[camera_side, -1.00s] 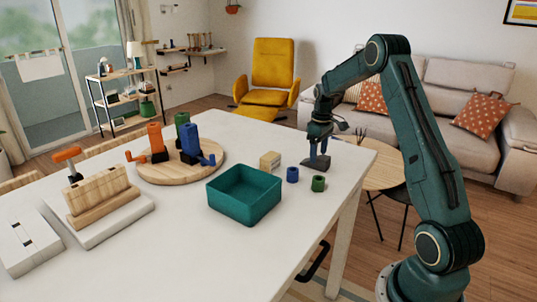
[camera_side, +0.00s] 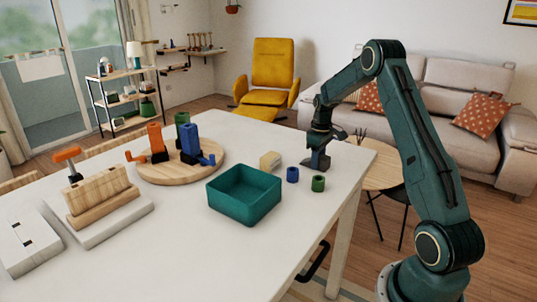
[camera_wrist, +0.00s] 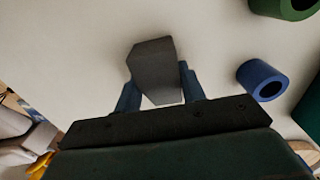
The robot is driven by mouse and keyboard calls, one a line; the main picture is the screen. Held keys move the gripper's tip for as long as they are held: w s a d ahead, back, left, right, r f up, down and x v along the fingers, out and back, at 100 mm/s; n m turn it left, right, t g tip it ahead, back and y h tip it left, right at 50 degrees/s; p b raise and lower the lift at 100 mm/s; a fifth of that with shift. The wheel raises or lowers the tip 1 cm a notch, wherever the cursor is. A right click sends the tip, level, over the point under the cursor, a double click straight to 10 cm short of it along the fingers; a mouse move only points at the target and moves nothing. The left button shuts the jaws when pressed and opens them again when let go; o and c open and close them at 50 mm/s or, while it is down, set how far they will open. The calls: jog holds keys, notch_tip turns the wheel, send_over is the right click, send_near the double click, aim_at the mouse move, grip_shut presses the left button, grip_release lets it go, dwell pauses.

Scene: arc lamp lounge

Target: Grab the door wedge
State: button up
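The door wedge (camera_wrist: 155,68) is a dark grey block with a sloping face, standing on the white table. In the wrist view it lies between the two blue fingers of my gripper (camera_wrist: 160,88), which reach along its left and right sides. Both fingers look very close to it; whether they press on it cannot be told. In the side view my gripper (camera_side: 320,150) is low over the table's far right part, and the wedge (camera_side: 318,164) is partly hidden at the fingers.
A teal open bin (camera_side: 245,215) stands nearer. A round board (camera_side: 160,178) with colored upright pieces lies farther left. The table's right edge is close.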

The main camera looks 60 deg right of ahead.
jog(key=c, duration=0.4)
jog(key=shift+r, duration=0.1)
notch_tip(320, 180, up, 20)
jog(key=shift+f, duration=0.1)
dwell(0.5)
dwell(0.5)
